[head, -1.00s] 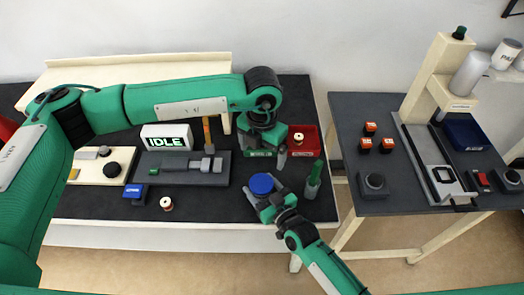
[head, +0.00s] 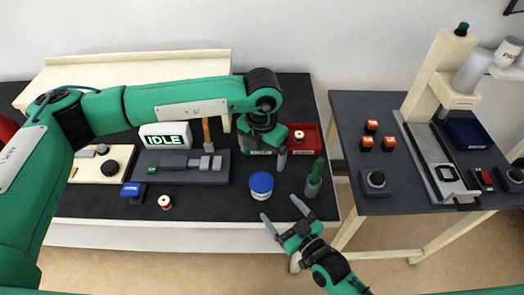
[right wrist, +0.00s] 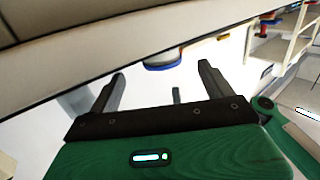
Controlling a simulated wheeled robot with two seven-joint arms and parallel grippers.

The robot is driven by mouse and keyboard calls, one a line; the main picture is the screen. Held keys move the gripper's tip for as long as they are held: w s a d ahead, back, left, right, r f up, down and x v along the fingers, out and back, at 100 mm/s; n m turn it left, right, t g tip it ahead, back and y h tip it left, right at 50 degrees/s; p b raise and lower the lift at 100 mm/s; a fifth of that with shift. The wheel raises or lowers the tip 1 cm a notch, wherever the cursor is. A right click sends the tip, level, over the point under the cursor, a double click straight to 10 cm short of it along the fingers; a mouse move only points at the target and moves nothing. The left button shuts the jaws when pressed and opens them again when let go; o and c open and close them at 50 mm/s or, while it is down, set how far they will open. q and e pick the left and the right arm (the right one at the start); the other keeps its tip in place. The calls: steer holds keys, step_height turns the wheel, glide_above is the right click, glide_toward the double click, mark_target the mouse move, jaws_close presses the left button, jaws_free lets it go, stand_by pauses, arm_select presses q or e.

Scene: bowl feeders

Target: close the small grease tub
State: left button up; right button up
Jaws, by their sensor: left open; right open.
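The small grease tub (head: 261,188) is a white round tub with a blue lid (head: 261,181) on top. It stands upright on the dark table mat, and the lid looks level and seated. My right gripper (head: 281,210) is open and empty, just in front of the tub and apart from it. In the right wrist view a white and blue round thing (right wrist: 162,62), likely the tub, shows beyond the open fingers (right wrist: 160,90). My left gripper (head: 271,153) is open above the back of the mat by the bins; one finger is largely hidden.
A green bottle (head: 315,178) stands right of the tub. A red bin (head: 306,150) with a spool lies behind. A grey fixture (head: 180,168), the IDLE sign (head: 165,136), a blue block (head: 131,190) and a spool (head: 165,202) are at left. The mat between spool and tub is clear.

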steer(key=shift+v, duration=1.65)
